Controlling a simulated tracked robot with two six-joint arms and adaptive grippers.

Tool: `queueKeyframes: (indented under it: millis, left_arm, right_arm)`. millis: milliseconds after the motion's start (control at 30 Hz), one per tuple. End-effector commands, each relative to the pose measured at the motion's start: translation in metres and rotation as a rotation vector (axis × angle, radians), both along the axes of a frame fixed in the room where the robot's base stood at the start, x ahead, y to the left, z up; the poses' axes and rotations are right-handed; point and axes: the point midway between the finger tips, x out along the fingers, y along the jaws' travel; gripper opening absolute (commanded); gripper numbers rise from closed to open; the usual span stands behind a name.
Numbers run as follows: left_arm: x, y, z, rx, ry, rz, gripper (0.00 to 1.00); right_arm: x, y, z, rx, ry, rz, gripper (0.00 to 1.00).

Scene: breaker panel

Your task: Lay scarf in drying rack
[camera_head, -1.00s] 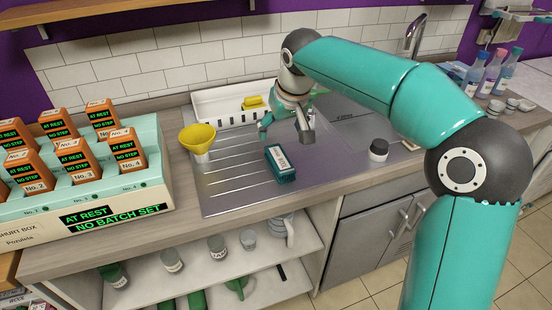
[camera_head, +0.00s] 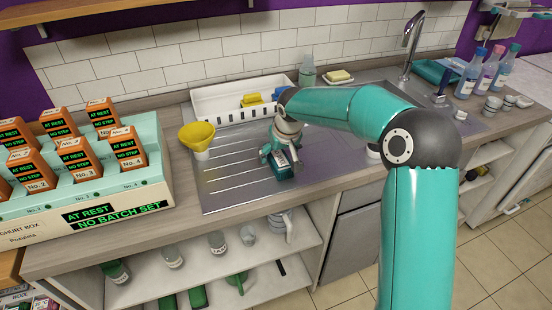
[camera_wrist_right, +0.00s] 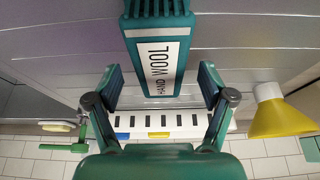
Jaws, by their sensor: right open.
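The scarf (camera_head: 281,171) is a compact teal bundle with a fringed end and a white label reading WOOL. It lies on the grey ribbed drainboard. In the right wrist view the scarf (camera_wrist_right: 158,50) points between my open fingers. My right gripper (camera_head: 281,160) is just over it, partly hiding it; the right wrist view shows its two fingers (camera_wrist_right: 160,88) apart on either side of the scarf's near end. The white slotted drying rack (camera_head: 212,101) stands behind, against the tiled wall, with a yellow and a blue item in it. My left gripper is out of view.
A yellow funnel (camera_head: 197,135) stands left of the scarf on the drainboard (camera_head: 225,185). The batch box with orange cartons (camera_head: 80,160) is at the far left. A bottle (camera_head: 307,72), soap (camera_head: 340,76) and faucet (camera_head: 412,45) are at the back right.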

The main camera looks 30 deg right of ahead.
Motion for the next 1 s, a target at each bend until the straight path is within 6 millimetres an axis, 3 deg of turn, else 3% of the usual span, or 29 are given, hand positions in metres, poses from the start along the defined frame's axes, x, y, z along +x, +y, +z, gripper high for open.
queueKeyframes:
  millis: [133,400,800,1000]
  left_arm:
    - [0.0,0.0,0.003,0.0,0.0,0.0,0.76]
    - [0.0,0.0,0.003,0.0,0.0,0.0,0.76]
    - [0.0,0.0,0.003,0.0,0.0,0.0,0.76]
    - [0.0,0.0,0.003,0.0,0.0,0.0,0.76]
  right_arm:
    - [0.006,-0.001,-0.014,0.0,0.001,0.001,0.81]
    - [0.007,-0.001,-0.017,0.0,-0.002,0.0,0.8]
    - [0.007,-0.001,-0.016,0.0,-0.002,0.0,0.16]
    - [0.007,-0.001,-0.016,0.0,-0.002,0.001,0.16]
